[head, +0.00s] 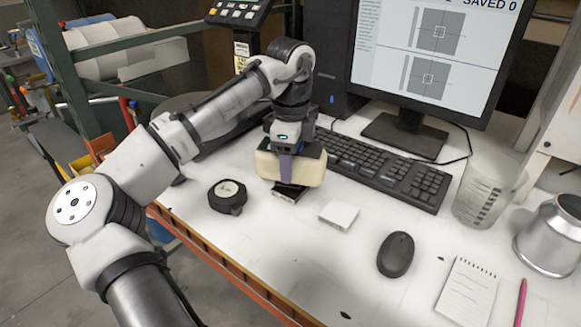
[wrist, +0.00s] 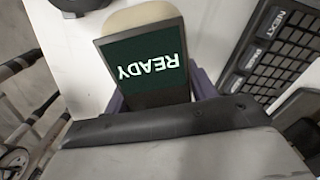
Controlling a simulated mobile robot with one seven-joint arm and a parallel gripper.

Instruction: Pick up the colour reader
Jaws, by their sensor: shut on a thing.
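The colour reader has a cream body (head: 304,170) and shows in the middle of the head view. In the wrist view its dark screen (wrist: 146,64) reads "READY", upside down in the picture. My gripper (head: 285,168) is over it from above, with a purple finger across the near side of the cream body. In the wrist view purple fingers show on both sides of the reader, and the jaws are shut on it. A dark piece (head: 288,193) shows just below the cream body. I cannot tell whether the reader touches the table.
A black round tape measure (head: 227,197) lies left, a small white block (head: 339,214) right. The keyboard (head: 384,168) is close behind. The mouse (head: 396,254), notepad (head: 467,292), clear beaker (head: 484,195) and metal can (head: 553,238) stand farther right. The front-middle table (head: 290,250) is clear.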

